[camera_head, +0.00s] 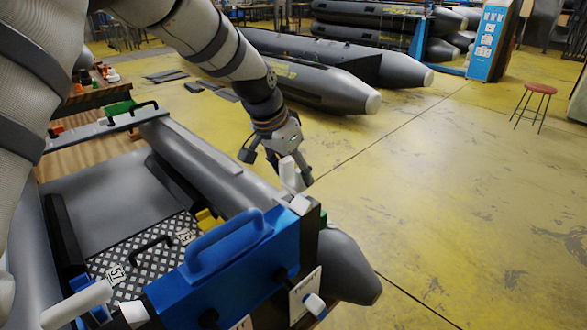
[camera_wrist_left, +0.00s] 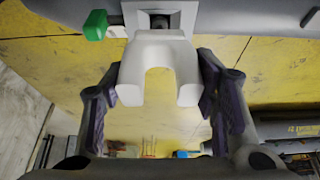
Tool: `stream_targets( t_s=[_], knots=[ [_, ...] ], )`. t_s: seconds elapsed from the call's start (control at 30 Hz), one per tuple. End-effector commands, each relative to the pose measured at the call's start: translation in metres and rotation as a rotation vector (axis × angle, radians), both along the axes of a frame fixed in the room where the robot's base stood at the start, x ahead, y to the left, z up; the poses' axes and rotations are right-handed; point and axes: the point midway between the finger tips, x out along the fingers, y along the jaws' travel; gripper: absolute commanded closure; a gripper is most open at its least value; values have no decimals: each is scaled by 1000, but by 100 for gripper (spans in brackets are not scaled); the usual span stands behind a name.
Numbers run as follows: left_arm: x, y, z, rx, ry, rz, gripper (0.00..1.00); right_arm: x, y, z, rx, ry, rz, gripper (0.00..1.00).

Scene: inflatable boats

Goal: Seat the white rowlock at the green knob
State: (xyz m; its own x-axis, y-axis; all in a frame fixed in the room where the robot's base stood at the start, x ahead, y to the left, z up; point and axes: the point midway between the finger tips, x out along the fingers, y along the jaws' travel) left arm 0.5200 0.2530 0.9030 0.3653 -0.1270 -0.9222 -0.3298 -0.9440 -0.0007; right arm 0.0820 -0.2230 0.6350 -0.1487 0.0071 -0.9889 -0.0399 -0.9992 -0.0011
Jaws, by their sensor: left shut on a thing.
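The white rowlock (camera_head: 289,174) is a U-shaped piece; in the left wrist view (camera_wrist_left: 158,45) its two prongs point towards the camera. My left gripper (camera_head: 277,167) is shut on it, with one dark finger on each side in the wrist view (camera_wrist_left: 158,100). The rowlock is over the white mount (camera_wrist_left: 187,18) on the grey boat tube; whether it is seated there or just above is hidden. The green knob (camera_wrist_left: 95,25) sticks out left of the mount in the wrist view; a bit of it shows right of the blue board in the head view (camera_head: 323,218).
The blue transom board (camera_head: 225,265) with a handle stands close in front of the rowlock. The grey boat tube (camera_head: 345,265) ends to the right. A wooden bench (camera_head: 95,97) with small parts is at the back left.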

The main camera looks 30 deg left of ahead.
Motion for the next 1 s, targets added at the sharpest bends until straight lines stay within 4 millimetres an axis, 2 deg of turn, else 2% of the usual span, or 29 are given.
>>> stream_targets(
  t_s=[1.0],
  knots=[
    [0, 0, -20, -1, 1, 0, 76, -1, 0, -1, 0, 5, 0, 60]
  ],
)
